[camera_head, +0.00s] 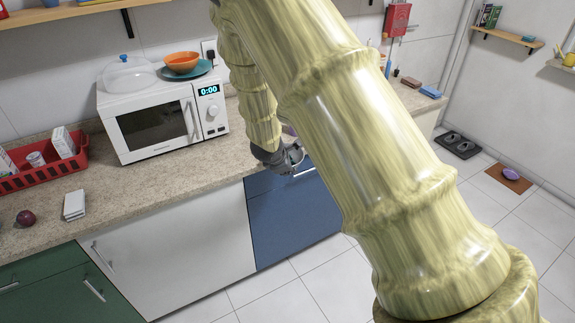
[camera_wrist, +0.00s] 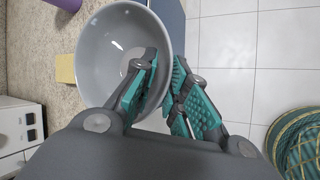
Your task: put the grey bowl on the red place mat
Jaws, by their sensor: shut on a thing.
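The grey bowl (camera_wrist: 108,48) fills the upper left of the wrist view, its inside facing the camera. My gripper (camera_wrist: 166,78) is shut on its right-hand rim, with one teal-padded finger inside the bowl and the other outside. In the head view, my gripper (camera_head: 292,158) is at the counter's front edge, above the blue cabinet; the bowl there is mostly hidden by my arm. I cannot make out the red place mat in either view.
A white microwave (camera_head: 150,129) and a red basket (camera_head: 40,177) stand on the counter (camera_head: 165,190). Near the bowl are a yellow block (camera_wrist: 65,68) and a purple object (camera_wrist: 66,4). Tiled floor (camera_wrist: 225,45) lies right of the bowl in the wrist view.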

